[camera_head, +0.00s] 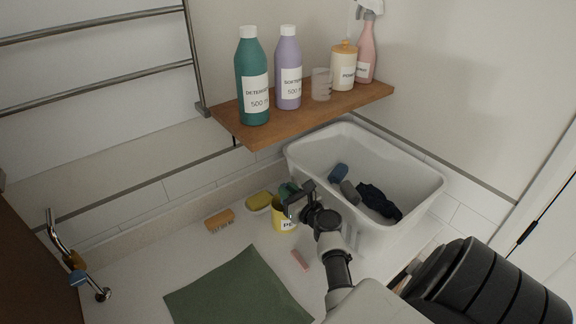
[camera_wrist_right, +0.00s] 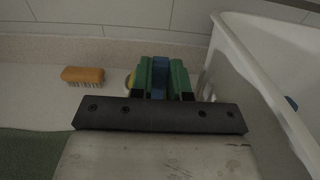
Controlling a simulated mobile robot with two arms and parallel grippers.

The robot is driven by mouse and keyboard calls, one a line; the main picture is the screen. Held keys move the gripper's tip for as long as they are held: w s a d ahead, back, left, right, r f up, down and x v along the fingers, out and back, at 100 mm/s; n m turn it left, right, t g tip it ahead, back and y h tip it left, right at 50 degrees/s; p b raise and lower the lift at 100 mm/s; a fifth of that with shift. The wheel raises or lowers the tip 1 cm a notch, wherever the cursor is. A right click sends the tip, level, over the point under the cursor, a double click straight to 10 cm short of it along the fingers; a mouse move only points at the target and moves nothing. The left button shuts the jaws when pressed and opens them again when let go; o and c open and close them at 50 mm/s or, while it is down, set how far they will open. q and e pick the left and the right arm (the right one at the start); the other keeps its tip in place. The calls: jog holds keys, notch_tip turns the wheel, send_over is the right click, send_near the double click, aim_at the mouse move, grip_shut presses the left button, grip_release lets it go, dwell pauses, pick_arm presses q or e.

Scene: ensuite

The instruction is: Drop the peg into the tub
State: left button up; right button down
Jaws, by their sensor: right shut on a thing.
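My right gripper (camera_head: 296,198) is over the counter, just left of the white tub (camera_head: 408,231) and above the yellow cup (camera_head: 282,222). It is shut on a narrow blue peg, which shows between the dark fingers in the right wrist view (camera_wrist_right: 159,78). A green thing (camera_wrist_right: 179,75) shows around the blue peg there; I cannot tell whether it touches the peg. The tub stands open, with a blue roll, a grey roll and a dark navy cloth (camera_head: 378,201) inside. My left gripper is not in view.
A wooden shelf (camera_head: 300,112) with bottles and jars overhangs the back of the counter. A tap (camera_head: 62,240) is at left.

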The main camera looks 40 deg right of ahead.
jog(key=shift+f+b, duration=0.35)
jog(key=shift+f, duration=0.3)
jog(key=c, duration=1)
grip_release()
notch_tip(320, 180, up, 7)
jog(key=p, duration=0.6)
